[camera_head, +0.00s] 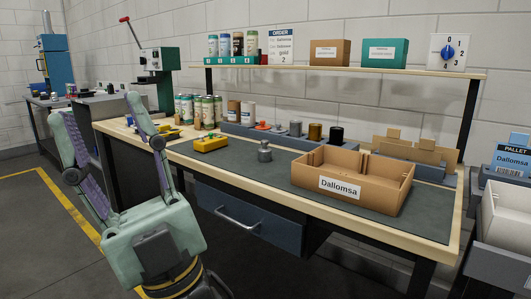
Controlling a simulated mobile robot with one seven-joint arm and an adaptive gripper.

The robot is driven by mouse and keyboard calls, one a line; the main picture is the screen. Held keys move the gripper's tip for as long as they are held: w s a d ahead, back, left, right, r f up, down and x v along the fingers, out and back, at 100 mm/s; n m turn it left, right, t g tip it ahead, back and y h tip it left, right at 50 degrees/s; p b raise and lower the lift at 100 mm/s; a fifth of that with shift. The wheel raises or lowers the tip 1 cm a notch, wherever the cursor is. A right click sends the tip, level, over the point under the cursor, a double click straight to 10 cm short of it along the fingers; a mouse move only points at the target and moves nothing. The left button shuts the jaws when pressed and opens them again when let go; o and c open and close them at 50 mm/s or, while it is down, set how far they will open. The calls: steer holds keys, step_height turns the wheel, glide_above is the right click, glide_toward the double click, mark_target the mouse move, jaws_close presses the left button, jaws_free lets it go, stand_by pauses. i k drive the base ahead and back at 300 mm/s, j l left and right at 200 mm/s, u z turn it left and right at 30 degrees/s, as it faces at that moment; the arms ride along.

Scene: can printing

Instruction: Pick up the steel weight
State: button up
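A grey steel weight (264,152) with a small knob on top stands upright on the dark mat (230,166) of the workbench, left of the cardboard box. My gripper (97,110) is at the left in front of the bench, with its pale green fingers pointing up. The fingers are spread wide with nothing between them. It is well to the left of the weight and apart from it.
An open cardboard box (350,185) labelled Dallomsa stands right of the weight. Behind is a grey holder (270,137) with several small cylinders. Cans (207,112) stand back left. The mat before the weight is clear.

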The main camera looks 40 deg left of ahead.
mark_target(264, 154)
steer(key=u, duration=1.3)
steer(key=i+l+u, duration=0.15)
steer(key=i, duration=0.3)
steer(key=i+l+u, duration=0.1)
steer(key=i+l, duration=0.15)
steer(key=i, duration=0.2)
steer(key=i+l+u, duration=0.15)
steer(key=i+l, duration=0.15)
steer(key=i, duration=0.15)
